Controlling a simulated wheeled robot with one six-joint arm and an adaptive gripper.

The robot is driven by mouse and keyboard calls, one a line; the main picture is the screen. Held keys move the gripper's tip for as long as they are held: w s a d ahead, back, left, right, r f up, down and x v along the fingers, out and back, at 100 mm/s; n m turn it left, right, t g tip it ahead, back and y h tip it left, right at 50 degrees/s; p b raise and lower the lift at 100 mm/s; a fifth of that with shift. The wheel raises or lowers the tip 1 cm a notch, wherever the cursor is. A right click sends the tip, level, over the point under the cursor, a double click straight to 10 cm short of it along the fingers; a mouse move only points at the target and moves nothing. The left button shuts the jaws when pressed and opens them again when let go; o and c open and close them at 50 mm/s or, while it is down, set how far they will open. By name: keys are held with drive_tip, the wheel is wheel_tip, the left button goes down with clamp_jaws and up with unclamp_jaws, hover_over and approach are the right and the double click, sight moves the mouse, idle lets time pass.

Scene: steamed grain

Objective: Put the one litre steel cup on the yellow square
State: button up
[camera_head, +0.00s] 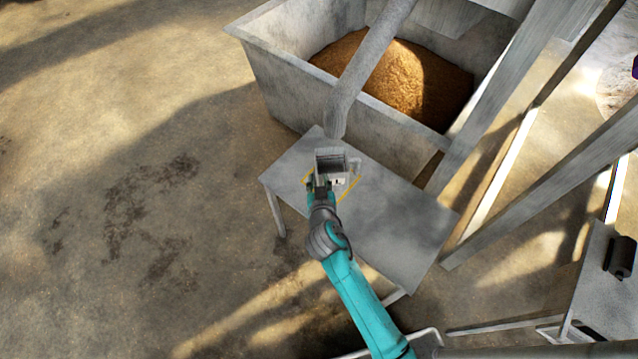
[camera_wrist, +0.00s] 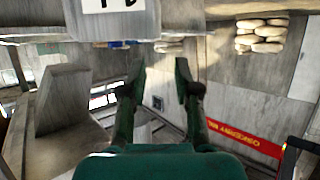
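The steel cup (camera_head: 331,161) is a grey, open-topped square cup with a handle at its right. It is at the far end of the small grey table, over the yellow square (camera_head: 349,188), whose outline shows at both sides of it. I cannot tell whether its base touches the table. In the wrist view the cup (camera_wrist: 112,32) is at the top edge with an upside-down white label. My gripper (camera_head: 319,181) is at the cup's near side. In the wrist view its two green fingers (camera_wrist: 160,72) stand apart with only background between them.
The grey table (camera_head: 400,222) is bare nearer to me. A big metal trough (camera_head: 290,85) of brown grain stands behind, with a slanting pipe (camera_head: 365,65) ending close above the cup. Slanted metal beams (camera_head: 545,190) rise at the right. A second table (camera_head: 600,285) is at the lower right.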

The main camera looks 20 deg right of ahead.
drive_tip(key=shift+v, duration=0.8)
drive_tip(key=s+d+f+n+y, duration=0.1)
drive_tip(key=s+d, duration=0.1)
drive_tip(key=s, duration=0.9)
drive_tip(key=s+d+f+n+y, duration=0.1)
drive_tip(key=s+d+y, duration=0.1)
drive_tip(key=s, duration=1)
drive_tip(key=s+d+r+t, duration=0.1)
drive_tip(key=s+d+r, duration=0.1)
drive_tip(key=s+r, duration=1.5)
drive_tip(key=shift+s+d+t+h, duration=0.2)
drive_tip(key=shift+s+t+h, duration=0.1)
drive_tip(key=shift+s, duration=0.85)
